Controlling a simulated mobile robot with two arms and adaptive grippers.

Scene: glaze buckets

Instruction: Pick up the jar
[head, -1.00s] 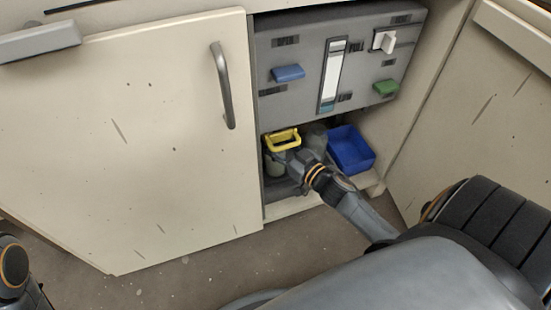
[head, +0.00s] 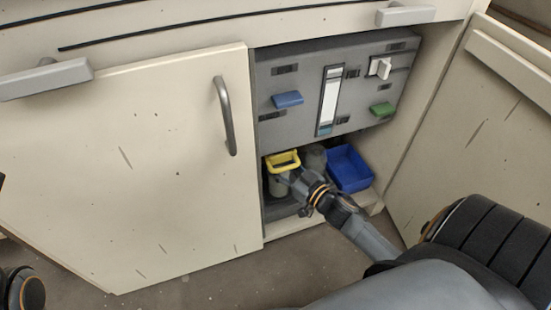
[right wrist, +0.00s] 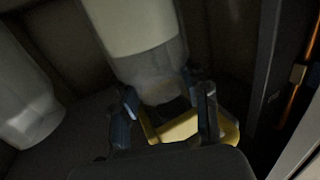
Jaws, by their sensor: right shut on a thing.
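My right gripper (head: 290,178) reaches in from the right and is shut on this jar. Whether the jar's base touches the cabinet floor is unclear.
A second pale jar (head: 314,158) stands close behind, also in the right wrist view (right wrist: 25,95). A blue bin (head: 348,170) is to the right. The grey panel (head: 290,80) hangs low overhead. A cream door (head: 130,170) borders the left.

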